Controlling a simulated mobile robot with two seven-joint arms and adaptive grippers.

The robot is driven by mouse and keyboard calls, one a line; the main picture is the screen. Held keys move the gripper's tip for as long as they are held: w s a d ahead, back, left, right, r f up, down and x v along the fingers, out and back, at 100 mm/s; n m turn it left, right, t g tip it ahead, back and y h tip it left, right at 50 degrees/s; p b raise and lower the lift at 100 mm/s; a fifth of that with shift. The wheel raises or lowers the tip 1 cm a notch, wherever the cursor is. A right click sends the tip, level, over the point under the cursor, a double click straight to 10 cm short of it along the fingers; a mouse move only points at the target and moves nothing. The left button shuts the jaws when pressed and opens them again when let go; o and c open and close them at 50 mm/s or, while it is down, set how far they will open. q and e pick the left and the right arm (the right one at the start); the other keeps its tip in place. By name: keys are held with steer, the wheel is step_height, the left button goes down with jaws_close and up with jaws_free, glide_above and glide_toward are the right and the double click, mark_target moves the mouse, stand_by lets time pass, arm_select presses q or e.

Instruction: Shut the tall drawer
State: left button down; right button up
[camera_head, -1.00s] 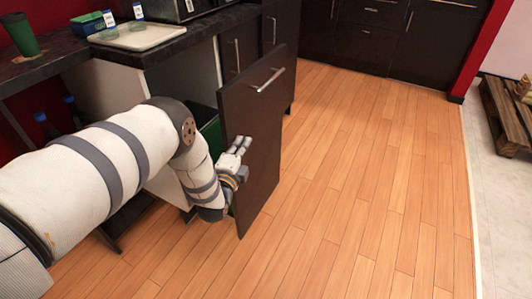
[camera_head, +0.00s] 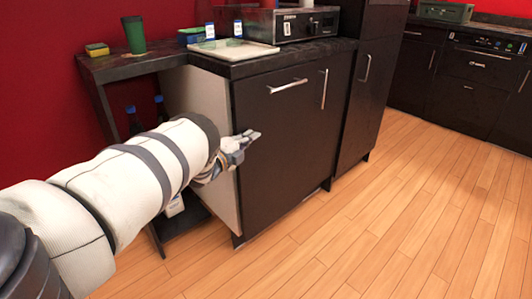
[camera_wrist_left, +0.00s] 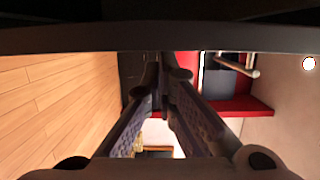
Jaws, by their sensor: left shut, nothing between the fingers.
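The tall drawer's dark front (camera_head: 285,150), with a horizontal bar handle (camera_head: 288,86) near its top, stands under the counter. My left gripper (camera_head: 252,136) is at the left edge of this front, at upper-middle height. Its fingers are shut and empty; whether they touch the front I cannot tell. The wrist view shows the closed fingers (camera_wrist_left: 165,75) and a metal bar handle (camera_wrist_left: 238,64) to their right. My right gripper is out of view.
The counter above holds a white tray (camera_head: 234,52) and a dark appliance (camera_head: 292,24). A lower side shelf (camera_head: 120,68) with a green cup (camera_head: 134,36) stands at left. Bottles stand beneath it. The wooden floor (camera_head: 410,215) at right is clear.

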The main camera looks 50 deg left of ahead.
arm_select(q)
steer(key=a+b, duration=0.1)
steer(key=a, duration=0.2)
steer(key=shift+r, duration=0.1)
stand_by(0.3)
steer(key=shift+w, duration=0.1)
